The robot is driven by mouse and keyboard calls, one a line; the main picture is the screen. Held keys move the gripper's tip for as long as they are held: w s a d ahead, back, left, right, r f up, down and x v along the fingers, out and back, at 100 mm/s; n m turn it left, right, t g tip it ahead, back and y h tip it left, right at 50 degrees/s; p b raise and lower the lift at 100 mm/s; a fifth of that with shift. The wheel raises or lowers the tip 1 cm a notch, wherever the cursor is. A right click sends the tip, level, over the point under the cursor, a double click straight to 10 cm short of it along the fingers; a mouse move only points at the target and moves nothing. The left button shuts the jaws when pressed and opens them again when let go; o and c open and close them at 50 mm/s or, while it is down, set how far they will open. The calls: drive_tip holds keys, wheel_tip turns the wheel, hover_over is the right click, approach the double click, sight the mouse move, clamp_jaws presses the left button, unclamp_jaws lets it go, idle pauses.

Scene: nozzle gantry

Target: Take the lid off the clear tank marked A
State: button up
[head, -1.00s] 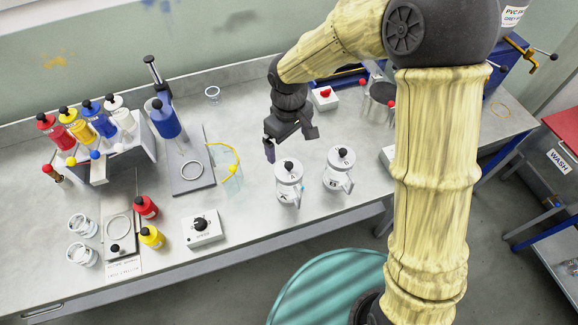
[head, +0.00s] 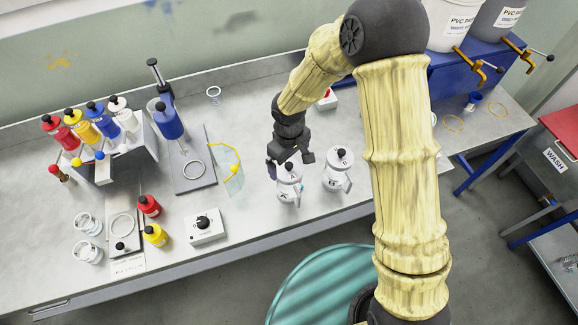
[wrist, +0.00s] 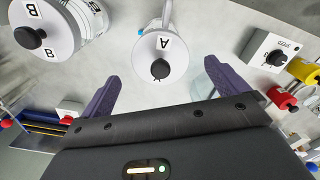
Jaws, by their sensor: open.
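Clear tank A (head: 289,191) stands on the grey bench in the head view, with a white lid marked A and a black knob (head: 288,167) on top. In the wrist view its lid (wrist: 166,50) is upright in the upper middle, and its black knob (wrist: 160,69) appears between the fingers. My gripper (head: 290,164) is open over tank A. Its purple fingers (wrist: 158,78) are apart on either side of the knob, with no contact visible. I cannot tell the exact height of the fingertips above the lid.
Tank B (head: 337,173) stands close to the right of tank A. Yellow-rimmed safety glasses (head: 233,168) lie to the left. A white speed box (head: 206,228), a red bottle (head: 148,206) and a yellow bottle (head: 155,236) sit further left. The bench's front edge is near.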

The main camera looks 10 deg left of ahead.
sight(289, 165)
drive_tip(key=shift+f+p, duration=0.3)
drive_tip(key=shift+f, duration=1.05)
drive_tip(key=c, duration=1.1)
drive_tip(key=shift+o, duration=0.2)
wheel_tip(289, 165, up, 10)
drive_tip(key=b, duration=0.2)
drive_tip(key=shift+b, duration=0.35)
